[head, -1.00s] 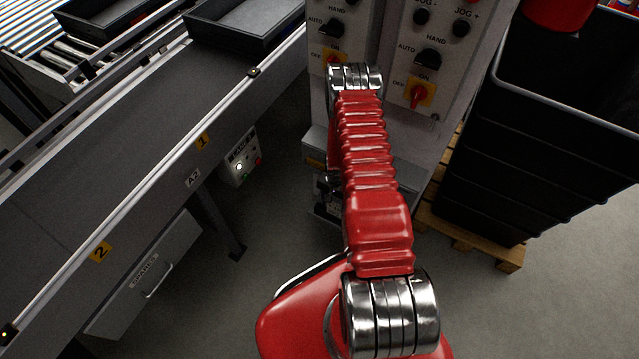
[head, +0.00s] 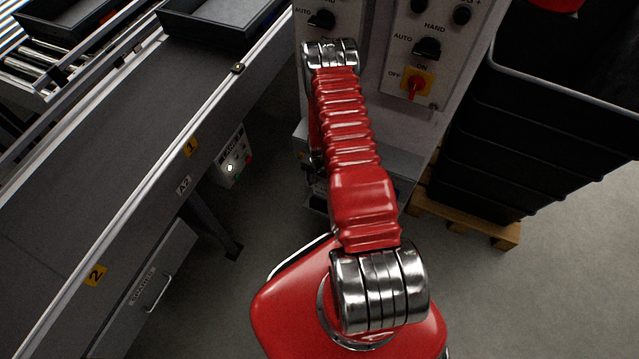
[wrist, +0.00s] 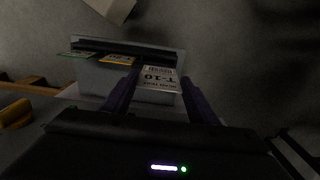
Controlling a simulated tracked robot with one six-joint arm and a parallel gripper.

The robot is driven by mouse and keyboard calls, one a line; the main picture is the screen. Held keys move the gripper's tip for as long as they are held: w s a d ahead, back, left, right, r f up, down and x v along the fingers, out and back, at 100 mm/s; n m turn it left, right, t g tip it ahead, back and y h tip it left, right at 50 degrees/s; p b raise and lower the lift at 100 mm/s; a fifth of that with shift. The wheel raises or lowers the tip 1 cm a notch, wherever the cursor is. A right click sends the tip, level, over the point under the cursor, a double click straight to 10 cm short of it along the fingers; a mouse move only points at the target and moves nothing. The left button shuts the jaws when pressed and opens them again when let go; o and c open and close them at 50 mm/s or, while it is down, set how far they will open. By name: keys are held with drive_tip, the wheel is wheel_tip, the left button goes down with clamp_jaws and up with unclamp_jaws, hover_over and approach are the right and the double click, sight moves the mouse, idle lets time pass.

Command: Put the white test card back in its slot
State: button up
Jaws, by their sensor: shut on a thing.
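In the wrist view my gripper (wrist: 160,84) is shut on a white card (wrist: 158,77) with a barcode and "T-10" printed on it, upside down in the picture. The card lies between the two dark fingers. Ahead is a pale holder (wrist: 98,78) with a long dark opening (wrist: 125,48) along its top. A green-edged card (wrist: 76,54) and a yellow-edged card (wrist: 118,59) sit at the opening, left of the white card. I cannot tell whether the white card's far edge is inside the opening. In the head view my gripper and the card are hidden.
In the head view a grey control cabinet (head: 440,125) with knobs stands beyond my arm. A conveyor (head: 110,150) runs along the left, with a drawer unit (head: 150,290) below. Black stacked bins (head: 500,150) on a pallet (head: 465,228) stand right. Open floor lies at lower right.

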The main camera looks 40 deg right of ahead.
sight(320, 192)
drive_tip(key=shift+f, duration=0.1)
drive_tip(key=shift+f, duration=2.3)
drive_tip(key=shift+f, duration=0.55)
drive_tip(key=shift+f, duration=0.35)
drive_tip(key=shift+f, duration=0.4)
drive_tip(key=shift+f, duration=0.7)
drive_tip(key=shift+f, duration=0.35)
drive_tip(key=o, duration=1.4)
drive_tip(key=shift+c, duration=0.2)
